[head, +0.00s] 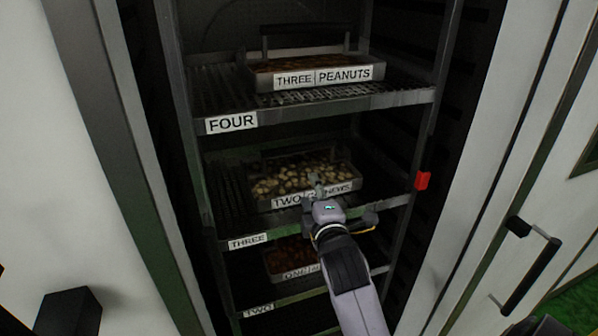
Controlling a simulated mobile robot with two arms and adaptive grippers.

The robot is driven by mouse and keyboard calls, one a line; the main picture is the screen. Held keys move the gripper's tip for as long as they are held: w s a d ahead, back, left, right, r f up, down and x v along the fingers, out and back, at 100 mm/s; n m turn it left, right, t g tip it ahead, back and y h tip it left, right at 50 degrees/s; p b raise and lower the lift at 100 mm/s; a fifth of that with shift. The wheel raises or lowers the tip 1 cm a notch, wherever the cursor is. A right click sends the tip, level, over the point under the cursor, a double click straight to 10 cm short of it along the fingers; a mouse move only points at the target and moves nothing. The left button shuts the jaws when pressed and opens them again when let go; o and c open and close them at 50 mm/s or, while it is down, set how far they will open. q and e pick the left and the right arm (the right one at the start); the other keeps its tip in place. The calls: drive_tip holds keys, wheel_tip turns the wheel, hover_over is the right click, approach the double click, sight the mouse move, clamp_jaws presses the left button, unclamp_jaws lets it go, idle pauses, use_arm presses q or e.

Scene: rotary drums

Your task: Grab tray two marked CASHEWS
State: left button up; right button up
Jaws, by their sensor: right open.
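The tray marked TWO and CASHEWS (277,200) sits on the middle shelf, the one labelled THREE, and is full of pale nuts. Its front label is partly covered by my right gripper. A dark handle (290,153) rises at the tray's back. My right gripper (318,188) is open and empty at the front edge of this tray, its fingers over the label; I cannot tell whether they touch it. My left gripper is not in view.
A tray marked THREE PEANUTS (345,74) sits on the shelf labelled FOUR (300,107) above. A tray marked ONE (283,274) sits below, partly behind my right arm. Dark cabinet side frames stand close on both sides. An open door with a black handle (530,268) is at right.

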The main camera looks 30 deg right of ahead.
wheel_tip(320, 180, up, 2)
drive_tip(key=w+d, duration=0.1)
drive_tip(key=p, duration=0.3)
approach(300, 150)
drive_tip(key=shift+n+t+h, duration=0.3)
drive_tip(key=x, duration=0.5)
drive_tip(key=shift+w+d, duration=0.1)
drive_tip(key=shift+d, duration=0.25)
drive_tip(key=x, duration=0.1)
drive_tip(key=p+x, duration=0.1)
drive_tip(key=x, duration=0.2)
drive_tip(key=shift+w+a+f, duration=0.25)
drive_tip(key=shift+w+f, duration=0.05)
drive_tip(key=shift+w, duration=0.25)
drive_tip(key=shift+w+d+f, duration=0.15)
drive_tip(key=shift+w+d, duration=0.1)
drive_tip(key=shift+w, duration=0.2)
drive_tip(key=shift+c, duration=0.3)
clamp_jaws()
drive_tip(key=shift+r, duration=0.25)
